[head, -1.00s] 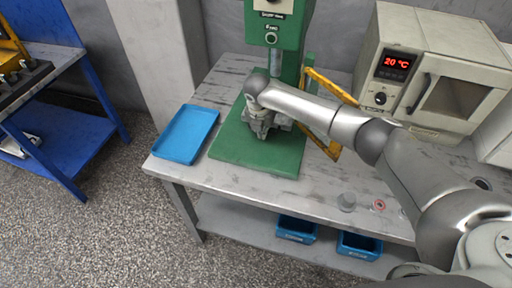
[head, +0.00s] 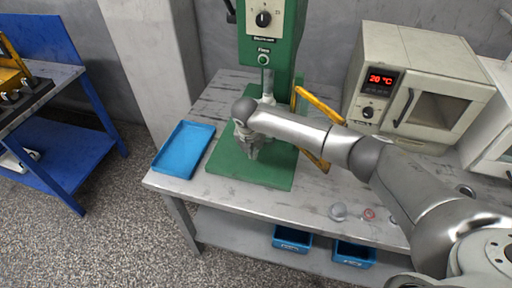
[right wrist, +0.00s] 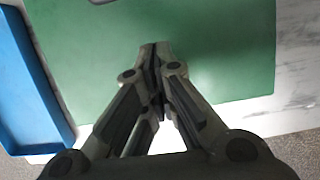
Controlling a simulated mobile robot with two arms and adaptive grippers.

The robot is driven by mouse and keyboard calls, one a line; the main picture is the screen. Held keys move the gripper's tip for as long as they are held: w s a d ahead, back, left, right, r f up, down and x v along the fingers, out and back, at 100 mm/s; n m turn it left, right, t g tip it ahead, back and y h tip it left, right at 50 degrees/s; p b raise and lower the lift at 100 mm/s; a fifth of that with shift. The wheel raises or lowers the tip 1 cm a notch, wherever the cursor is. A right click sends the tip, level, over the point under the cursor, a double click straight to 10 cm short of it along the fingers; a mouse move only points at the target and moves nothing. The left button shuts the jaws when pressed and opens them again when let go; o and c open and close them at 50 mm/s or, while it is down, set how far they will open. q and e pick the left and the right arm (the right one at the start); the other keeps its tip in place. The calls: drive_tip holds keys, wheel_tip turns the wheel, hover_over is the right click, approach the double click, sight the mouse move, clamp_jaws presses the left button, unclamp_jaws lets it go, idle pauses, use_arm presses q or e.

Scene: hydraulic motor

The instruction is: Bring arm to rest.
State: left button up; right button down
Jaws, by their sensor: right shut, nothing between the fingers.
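My right arm (head: 355,152) reaches in from the right across the table. Its right gripper (head: 252,156) points down over the green base plate (head: 225,166) of the press. In the right wrist view the gripper (right wrist: 155,48) has its fingertips together with nothing between them, above the bare green plate (right wrist: 225,50). My left gripper is not in view.
The green press (head: 270,40) with a yellow guard (head: 318,104) stands behind the arm. A blue tray (head: 184,148) lies left of the plate. An oven (head: 425,85) reading 20 °C stands at right. Small parts (head: 338,212) lie near the front edge. Blue bins (head: 292,238) sit below.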

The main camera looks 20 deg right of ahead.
drive_tip(key=b+v, duration=0.1)
drive_tip(key=v, duration=0.7)
drive_tip(key=s+a+f+m+y, duration=0.2)
drive_tip(key=s+a+f+m, duration=0.3)
drive_tip(key=s, duration=0.3)
drive_tip(key=s+a+f+m+y, duration=0.2)
drive_tip(key=s+a+f+m, duration=0.3)
drive_tip(key=s, duration=0.3)
drive_tip(key=s+d+m+h, duration=0.2)
drive_tip(key=s+d+m, duration=1.2)
drive_tip(key=s+m, duration=0.35)
wheel_tip(320, 180, down, 28)
drive_tip(key=s, duration=0.2)
drive_tip(key=s+d+f+g, duration=0.1)
drive_tip(key=s+d+f, duration=0.1)
drive_tip(key=s+f, duration=1.2)
drive_tip(key=shift+s+f+n+g, duration=0.3)
drive_tip(key=shift+s+n+g, duration=0.15)
drive_tip(key=shift+s, duration=0.8)
